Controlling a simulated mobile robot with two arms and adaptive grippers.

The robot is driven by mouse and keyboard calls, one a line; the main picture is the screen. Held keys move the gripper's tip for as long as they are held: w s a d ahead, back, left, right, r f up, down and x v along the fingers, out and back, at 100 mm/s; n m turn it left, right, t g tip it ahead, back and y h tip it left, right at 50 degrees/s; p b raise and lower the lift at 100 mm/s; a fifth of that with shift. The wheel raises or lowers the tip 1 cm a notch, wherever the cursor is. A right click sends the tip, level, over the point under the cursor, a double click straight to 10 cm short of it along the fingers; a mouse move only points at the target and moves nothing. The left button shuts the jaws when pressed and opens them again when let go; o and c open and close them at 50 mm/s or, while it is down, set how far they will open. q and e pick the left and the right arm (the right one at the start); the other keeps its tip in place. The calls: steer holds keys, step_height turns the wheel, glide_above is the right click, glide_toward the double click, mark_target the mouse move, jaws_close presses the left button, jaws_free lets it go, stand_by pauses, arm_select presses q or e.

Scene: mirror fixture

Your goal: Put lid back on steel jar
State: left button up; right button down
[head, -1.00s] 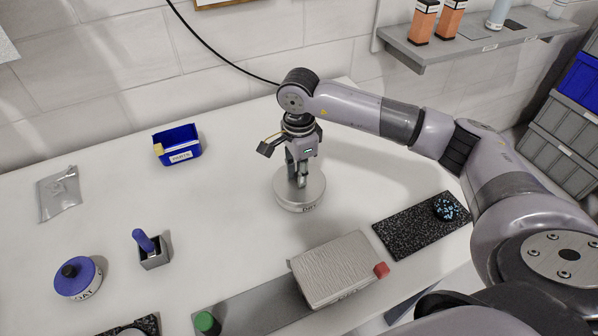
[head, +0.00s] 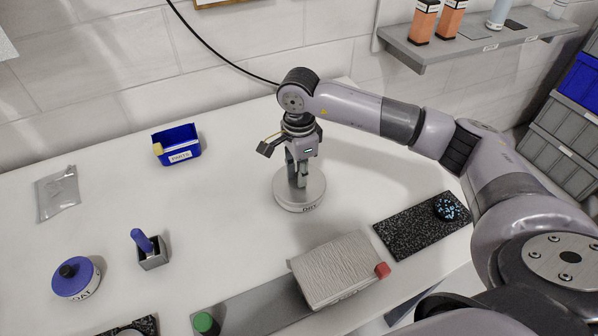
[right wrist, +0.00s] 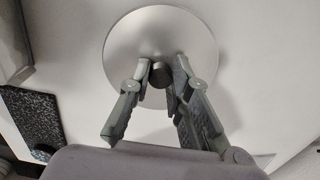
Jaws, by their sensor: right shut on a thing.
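The steel jar (head: 308,208) stands on the white table and shows a label low on its front. Its round steel lid (head: 282,188) is over the top, and I cannot tell whether it is fully seated. My right gripper (head: 299,184) points straight down over the lid. In the right wrist view the lid is a pale disc (right wrist: 125,45) with a dark knob (right wrist: 160,74) in its middle. The fingers of my right gripper (right wrist: 162,72) are shut on that knob. My left gripper is not in view.
A blue-lidded jar (head: 75,278), a small block with a blue handle (head: 150,256) and a blue bin (head: 176,146) stand to the left. A ribbed grey box (head: 335,268) and a black speckled mat (head: 405,228) lie in front.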

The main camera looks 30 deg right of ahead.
steer(key=shift+b, duration=0.3)
stand_by(0.4)
stand_by(0.3)
steer(key=c, duration=1.4)
jaws_free()
steer(key=o, duration=0.5)
steer(key=shift+r+p, duration=1.8)
steer(key=shift+r, duration=1.7)
